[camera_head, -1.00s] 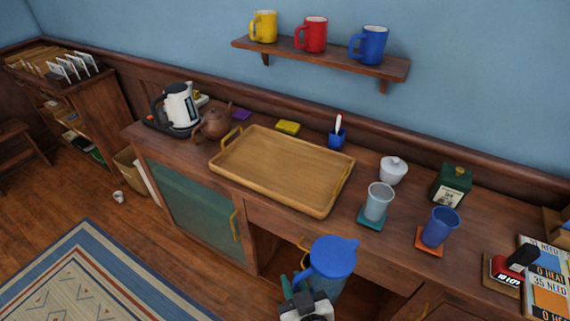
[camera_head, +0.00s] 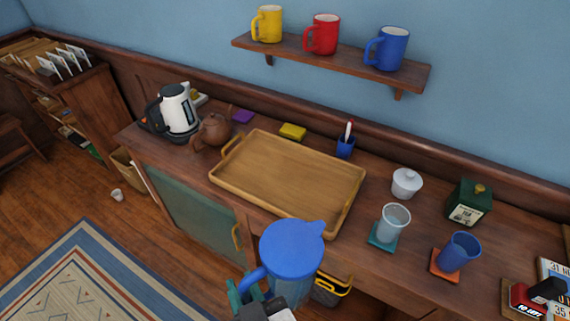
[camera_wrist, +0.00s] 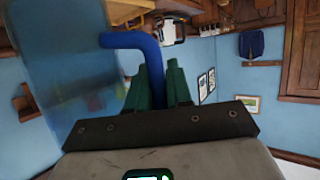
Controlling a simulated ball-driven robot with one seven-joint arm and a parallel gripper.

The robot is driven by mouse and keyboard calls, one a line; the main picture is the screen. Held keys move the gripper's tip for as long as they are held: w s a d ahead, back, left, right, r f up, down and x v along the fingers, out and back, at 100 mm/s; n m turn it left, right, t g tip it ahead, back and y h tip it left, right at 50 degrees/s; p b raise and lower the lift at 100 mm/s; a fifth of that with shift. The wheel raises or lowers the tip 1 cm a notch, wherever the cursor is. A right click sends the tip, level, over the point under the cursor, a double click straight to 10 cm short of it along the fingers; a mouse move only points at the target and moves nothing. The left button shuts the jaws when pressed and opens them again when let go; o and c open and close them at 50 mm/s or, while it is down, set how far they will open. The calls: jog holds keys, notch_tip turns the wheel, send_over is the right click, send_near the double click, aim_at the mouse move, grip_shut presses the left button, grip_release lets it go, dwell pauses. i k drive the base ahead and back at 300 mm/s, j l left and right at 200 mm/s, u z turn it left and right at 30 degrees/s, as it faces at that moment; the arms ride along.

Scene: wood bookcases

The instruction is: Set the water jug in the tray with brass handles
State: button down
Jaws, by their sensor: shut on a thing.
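The water jug (camera_head: 292,249) has a blue lid and a clear bluish body. It is held up in front of the counter, overlapping the front edge of the tray in the head view. My gripper (camera_head: 262,300) is at its left, shut on its blue handle. In the wrist view the green fingers (camera_wrist: 160,88) close around the handle (camera_wrist: 132,42), with the jug's body (camera_wrist: 65,70) to their left. The wooden tray with brass handles (camera_head: 285,172) lies empty on the counter. One handle shows at its left end; the right one is partly hidden.
A brown teapot (camera_head: 211,130) and a kettle (camera_head: 178,108) stand left of the tray.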

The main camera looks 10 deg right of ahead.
aim_at(251, 165)
jog(key=i, duration=1.1)
